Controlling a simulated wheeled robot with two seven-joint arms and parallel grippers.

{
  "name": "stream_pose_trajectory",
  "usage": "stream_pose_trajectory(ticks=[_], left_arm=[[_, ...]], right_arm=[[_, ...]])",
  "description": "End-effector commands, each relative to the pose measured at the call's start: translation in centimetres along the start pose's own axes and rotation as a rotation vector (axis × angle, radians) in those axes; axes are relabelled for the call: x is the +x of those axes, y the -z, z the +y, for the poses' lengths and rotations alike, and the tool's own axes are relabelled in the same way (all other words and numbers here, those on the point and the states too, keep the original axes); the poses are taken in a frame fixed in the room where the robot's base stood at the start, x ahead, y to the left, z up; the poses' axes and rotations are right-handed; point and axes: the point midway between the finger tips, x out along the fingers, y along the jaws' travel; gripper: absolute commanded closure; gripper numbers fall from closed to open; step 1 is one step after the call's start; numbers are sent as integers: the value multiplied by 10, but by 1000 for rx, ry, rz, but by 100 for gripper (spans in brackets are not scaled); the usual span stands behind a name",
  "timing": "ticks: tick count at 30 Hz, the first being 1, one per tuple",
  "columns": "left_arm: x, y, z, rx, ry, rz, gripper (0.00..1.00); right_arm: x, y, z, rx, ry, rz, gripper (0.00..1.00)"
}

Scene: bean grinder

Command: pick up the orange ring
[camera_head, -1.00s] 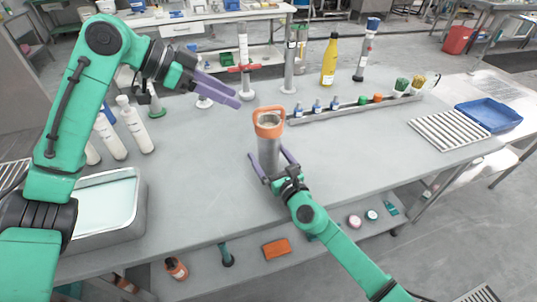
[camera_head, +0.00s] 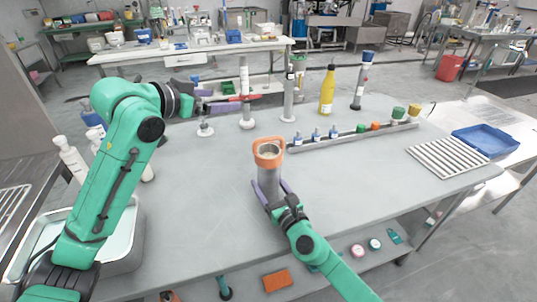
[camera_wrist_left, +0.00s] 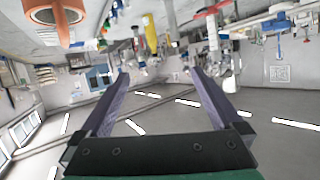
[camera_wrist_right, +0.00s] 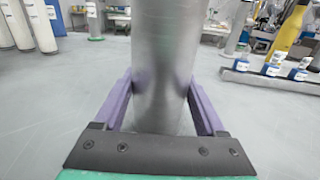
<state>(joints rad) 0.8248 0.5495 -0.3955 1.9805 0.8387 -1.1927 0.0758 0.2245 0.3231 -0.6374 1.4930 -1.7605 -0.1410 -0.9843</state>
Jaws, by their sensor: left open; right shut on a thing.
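The orange ring (camera_head: 268,160), with a raised loop at its back, sits on top of a grey metal cylinder (camera_head: 269,179) standing on the bench. My right gripper (camera_head: 271,187) is shut on the cylinder, below the ring. The right wrist view shows its two fingers against the cylinder's sides (camera_wrist_right: 160,60); the ring is out of that view. My left gripper (camera_head: 222,100) is open and empty above the bench, behind and left of the ring, apart from it. The left wrist view shows part of the ring (camera_wrist_left: 62,28) at the upper left, outside the open fingers.
A long rack (camera_head: 350,138) with small bottles and coloured caps lies right of the ring. A yellow bottle (camera_head: 327,92) and upright stands are at the back. White bottles (camera_head: 72,158) and a metal tray (camera_head: 133,250) are at the left. The bench is clear around the cylinder.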

Motion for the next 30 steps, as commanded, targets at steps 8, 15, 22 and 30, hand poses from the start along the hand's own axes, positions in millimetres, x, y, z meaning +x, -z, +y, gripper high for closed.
stream_pose_trajectory(ticks=[8,15,22,30], left_arm=[[-5,-53,82,-102,157,189,0],[-17,-91,143,-144,117,156,0],[23,-87,140,-142,117,152,0],[67,-83,134,-141,116,151,0]], right_arm=[[0,1,0,0,0,2,100],[0,1,0,0,1,2,100],[0,0,0,0,0,1,100],[0,1,0,0,1,2,100]])
